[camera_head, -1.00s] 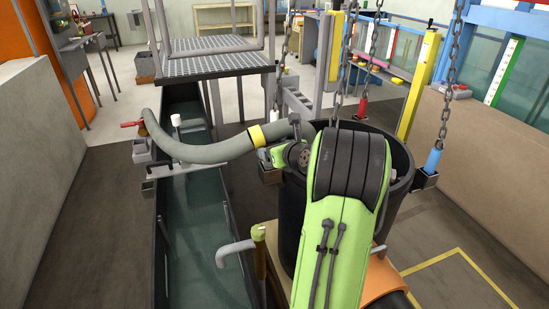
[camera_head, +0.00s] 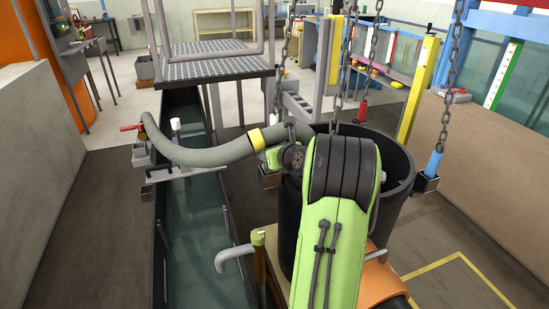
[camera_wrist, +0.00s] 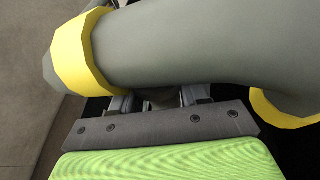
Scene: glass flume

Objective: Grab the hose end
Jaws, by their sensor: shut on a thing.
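The grey hose (camera_head: 215,152) arches from a stand at the left, over the glass flume, to the rim of the black drum. A yellow band (camera_head: 257,139) circles it near its drum-side end. My gripper (camera_head: 277,156) is at this end, just right of the band and partly hidden by my green arm. In the wrist view the hose (camera_wrist: 190,50) crosses close in front of my gripper (camera_wrist: 155,98), with one yellow band (camera_wrist: 75,55) at the left and another at the right. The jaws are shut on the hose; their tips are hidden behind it.
A grey bent pipe (camera_head: 235,252) stands in front. The flume (camera_head: 195,245) runs along the left, under a grated platform (camera_head: 218,68). A beige wall (camera_head: 480,150) stands at the right.

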